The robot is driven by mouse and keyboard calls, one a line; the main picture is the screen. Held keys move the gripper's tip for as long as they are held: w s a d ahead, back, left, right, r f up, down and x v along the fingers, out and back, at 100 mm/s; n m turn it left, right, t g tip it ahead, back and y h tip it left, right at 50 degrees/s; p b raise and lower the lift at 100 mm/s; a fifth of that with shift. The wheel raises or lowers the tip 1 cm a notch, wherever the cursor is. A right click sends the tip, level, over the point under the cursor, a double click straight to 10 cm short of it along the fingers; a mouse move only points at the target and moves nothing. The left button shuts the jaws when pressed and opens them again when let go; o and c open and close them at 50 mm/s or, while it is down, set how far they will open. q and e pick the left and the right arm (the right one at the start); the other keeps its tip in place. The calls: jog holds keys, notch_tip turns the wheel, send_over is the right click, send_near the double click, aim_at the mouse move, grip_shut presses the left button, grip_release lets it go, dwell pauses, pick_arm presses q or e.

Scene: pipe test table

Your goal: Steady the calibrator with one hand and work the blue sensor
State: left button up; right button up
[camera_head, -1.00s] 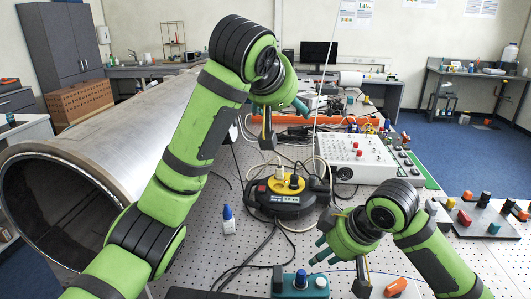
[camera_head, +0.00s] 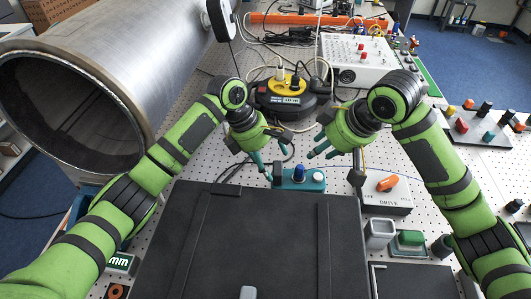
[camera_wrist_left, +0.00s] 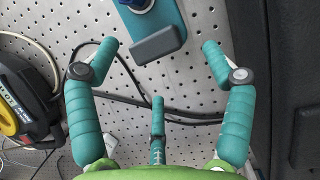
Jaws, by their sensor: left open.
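I take the calibrator to be the teal box (camera_head: 314,181) on the perforated table, just behind the black case. My left gripper (camera_head: 274,150) is open and empty, just left of and above the box. In the left wrist view the box (camera_wrist_left: 166,18) with a dark grey block at its end lies ahead between the spread fingertips (camera_wrist_left: 160,46), apart from them. The blue part (camera_wrist_left: 136,4) is cut by the top edge. My right gripper (camera_head: 335,165) has its fingers spread, right of and above the box, seemingly empty.
A large black case (camera_head: 265,240) fills the front middle. A grey box with an orange handle (camera_head: 388,184) stands right of the calibrator. A black and yellow cable reel (camera_head: 290,98) stands behind, with loose cables. A big metal pipe (camera_head: 130,70) lies at left.

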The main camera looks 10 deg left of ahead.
aim_at(275, 173)
pick_arm(q)
jog(key=shift+x, duration=2.7)
jog(key=c, duration=1.6)
jog(key=shift+s+f, duration=0.1)
jog(key=shift+c, duration=0.2)
pick_arm(e)
jog(key=shift+o, duration=1.1)
